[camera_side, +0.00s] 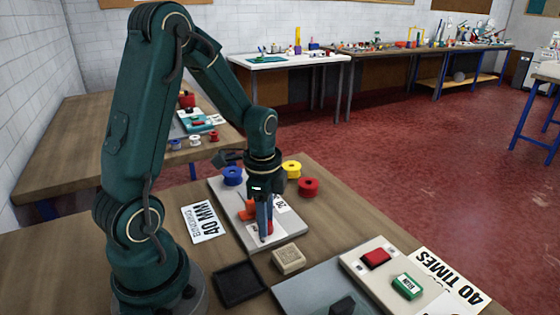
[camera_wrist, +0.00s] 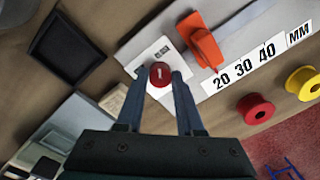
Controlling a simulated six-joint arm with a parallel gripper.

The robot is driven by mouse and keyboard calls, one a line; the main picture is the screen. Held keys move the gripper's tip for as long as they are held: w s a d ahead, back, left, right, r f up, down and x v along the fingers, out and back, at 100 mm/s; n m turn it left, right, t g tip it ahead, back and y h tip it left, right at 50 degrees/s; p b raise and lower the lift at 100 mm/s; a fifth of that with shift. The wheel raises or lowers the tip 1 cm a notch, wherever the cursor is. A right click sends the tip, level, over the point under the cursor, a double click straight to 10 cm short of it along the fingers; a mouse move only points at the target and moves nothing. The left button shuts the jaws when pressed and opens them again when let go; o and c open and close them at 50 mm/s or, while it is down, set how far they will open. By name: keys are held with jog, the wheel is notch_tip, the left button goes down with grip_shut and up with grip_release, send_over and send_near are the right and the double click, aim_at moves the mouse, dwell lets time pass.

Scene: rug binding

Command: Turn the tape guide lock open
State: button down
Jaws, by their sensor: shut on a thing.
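The tape guide lock is a small round red knob (camera_wrist: 159,74) with a white mark, set on a white label (camera_wrist: 148,55) whose print is too small to read surely. My gripper (camera_wrist: 158,76) is shut on the knob, one finger at each side. In the side view my gripper (camera_side: 264,232) points down at the pale plate (camera_side: 230,200), and its fingers mostly hide the knob. An orange tape guide (camera_wrist: 205,48) stands beside the lock, near a scale reading 20 30 40 MM (camera_wrist: 257,58). The orange guide also shows in the side view (camera_side: 247,210).
Blue (camera_side: 232,176), yellow (camera_side: 291,169) and red (camera_side: 308,187) spools stand behind the plate. A black tray (camera_side: 239,283) and a beige block (camera_side: 289,259) lie in front. A panel with red (camera_side: 375,258) and green (camera_side: 407,286) pieces is at the right.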

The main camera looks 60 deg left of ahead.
jog(key=n, duration=0.4)
jog(key=shift+n, duration=0.3)
jog(key=n, duration=0.3)
jog(key=shift+w+n, duration=0.1)
jog(key=shift+n, duration=0.2)
jog(key=n, duration=0.3)
jog(key=shift+n, duration=2)
jog(key=c, duration=0.5)
grip_release()
jog(key=shift+c, duration=0.2)
